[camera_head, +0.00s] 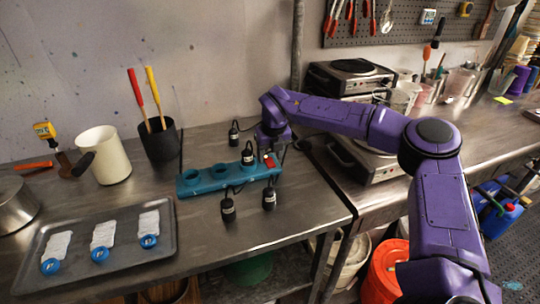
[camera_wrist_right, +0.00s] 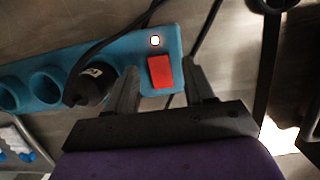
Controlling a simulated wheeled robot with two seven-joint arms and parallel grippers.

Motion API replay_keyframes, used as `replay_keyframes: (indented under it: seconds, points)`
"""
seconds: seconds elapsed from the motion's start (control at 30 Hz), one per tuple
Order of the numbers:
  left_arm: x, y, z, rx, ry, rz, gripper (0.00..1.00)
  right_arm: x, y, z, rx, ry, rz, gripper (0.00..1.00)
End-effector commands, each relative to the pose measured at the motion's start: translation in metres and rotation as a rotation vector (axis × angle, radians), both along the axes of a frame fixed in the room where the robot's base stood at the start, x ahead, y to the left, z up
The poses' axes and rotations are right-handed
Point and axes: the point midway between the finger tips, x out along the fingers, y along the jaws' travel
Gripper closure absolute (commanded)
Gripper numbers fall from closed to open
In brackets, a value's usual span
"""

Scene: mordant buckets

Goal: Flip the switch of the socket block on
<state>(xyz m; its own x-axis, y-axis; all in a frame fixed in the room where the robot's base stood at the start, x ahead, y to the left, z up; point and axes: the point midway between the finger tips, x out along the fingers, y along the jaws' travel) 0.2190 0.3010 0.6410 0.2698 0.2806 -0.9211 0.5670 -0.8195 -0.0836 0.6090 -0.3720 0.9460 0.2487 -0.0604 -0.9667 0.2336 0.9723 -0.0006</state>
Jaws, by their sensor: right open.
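The teal socket block (camera_head: 215,184) lies on the metal table, with several round sockets. A black plug (camera_head: 248,157) sits in one socket near its right end; the plug also shows in the right wrist view (camera_wrist_right: 90,85). The red switch (camera_wrist_right: 160,71) is at the block's end, beside a small bright white indicator with an orange rim (camera_wrist_right: 155,41). I cannot tell the switch's tilt. My right gripper (camera_wrist_right: 160,67) is open and empty, its fingers on either side of the switch in that view; contact cannot be told. My left gripper is not in view.
Loose black plugs (camera_head: 228,209) with cables lie around the block. A metal tray (camera_head: 110,272) with white strips is at the front left. A black cup (camera_head: 158,142) with tools and a cream jug (camera_head: 103,155) stand behind. Hot plates (camera_head: 365,160) are at right.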

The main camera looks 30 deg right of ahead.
Motion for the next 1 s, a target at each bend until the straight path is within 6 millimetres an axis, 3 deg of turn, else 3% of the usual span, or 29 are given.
replay_keyframes:
  seconds: [0.3,0.43,1.0]
  points:
    - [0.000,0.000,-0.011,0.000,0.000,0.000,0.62,-0.018,0.004,0.069,0.000,-0.005,-0.001,0.47]
    - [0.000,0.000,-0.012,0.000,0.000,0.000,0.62,-0.022,0.005,0.088,0.000,-0.003,-0.001,0.47]
    - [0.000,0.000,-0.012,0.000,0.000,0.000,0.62,-0.024,0.006,0.095,0.001,-0.001,-0.001,0.47]
